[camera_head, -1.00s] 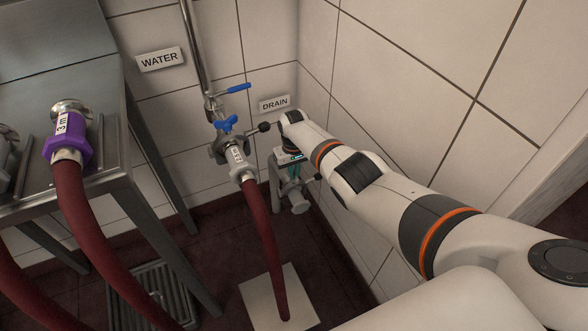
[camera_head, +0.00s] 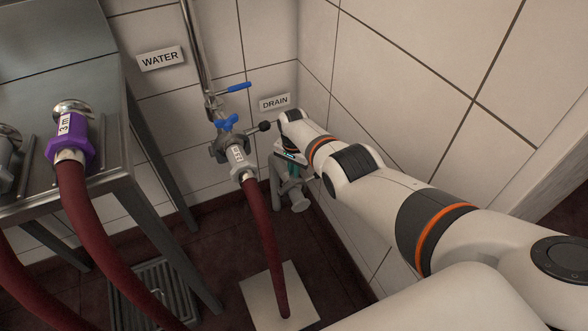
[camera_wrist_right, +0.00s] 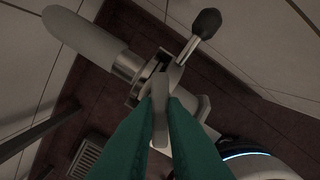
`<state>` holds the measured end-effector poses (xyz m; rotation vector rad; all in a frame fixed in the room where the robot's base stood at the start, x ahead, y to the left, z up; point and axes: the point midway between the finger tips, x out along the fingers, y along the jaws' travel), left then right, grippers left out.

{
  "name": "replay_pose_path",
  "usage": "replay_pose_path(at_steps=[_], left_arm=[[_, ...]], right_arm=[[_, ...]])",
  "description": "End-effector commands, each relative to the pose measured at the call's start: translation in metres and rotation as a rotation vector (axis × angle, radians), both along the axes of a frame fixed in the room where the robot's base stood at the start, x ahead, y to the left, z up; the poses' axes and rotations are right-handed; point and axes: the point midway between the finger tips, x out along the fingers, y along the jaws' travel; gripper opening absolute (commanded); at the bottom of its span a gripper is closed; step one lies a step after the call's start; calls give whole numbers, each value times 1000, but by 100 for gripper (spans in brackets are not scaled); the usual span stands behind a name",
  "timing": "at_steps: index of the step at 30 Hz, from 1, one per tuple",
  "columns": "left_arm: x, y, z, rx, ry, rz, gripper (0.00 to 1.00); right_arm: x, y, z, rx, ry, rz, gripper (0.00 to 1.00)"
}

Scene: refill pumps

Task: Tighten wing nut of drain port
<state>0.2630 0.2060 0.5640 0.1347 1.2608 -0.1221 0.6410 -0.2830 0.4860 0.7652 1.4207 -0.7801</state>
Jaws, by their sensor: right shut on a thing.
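The drain port (camera_head: 299,199) is a grey metal pipe end low by the corner, below the DRAIN label, partly hidden by my right arm. In the right wrist view, the drain port (camera_wrist_right: 128,65) shows with a clamp around it. The clamp's grey wing nut (camera_wrist_right: 160,108) sits between the two green fingers of my right gripper (camera_wrist_right: 161,104). The fingers are shut on the wing nut. In the head view my right gripper (camera_head: 292,171) is small and mostly hidden behind the wrist. My left gripper is not in view.
A lever with a black knob (camera_wrist_right: 207,22) stands close to the clamp. A water valve with blue handles (camera_head: 228,122) and a red hose (camera_head: 262,230) are just left of my right arm. A steel table (camera_head: 95,190) is at left. The tiled wall is close on the right.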

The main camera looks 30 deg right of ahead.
Motion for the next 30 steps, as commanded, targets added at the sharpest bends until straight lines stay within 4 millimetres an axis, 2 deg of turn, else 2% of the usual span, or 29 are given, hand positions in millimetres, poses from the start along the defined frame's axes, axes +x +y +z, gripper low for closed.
replay_pose_path(at_steps=[6,15,30], left_arm=[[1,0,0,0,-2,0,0],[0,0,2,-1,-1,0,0],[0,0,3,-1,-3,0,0]], right_arm=[[1,0,1,1,-3,-188,0],[1,0,1,0,-4,-372,0],[1,-1,1,-1,-6,-459,0]])
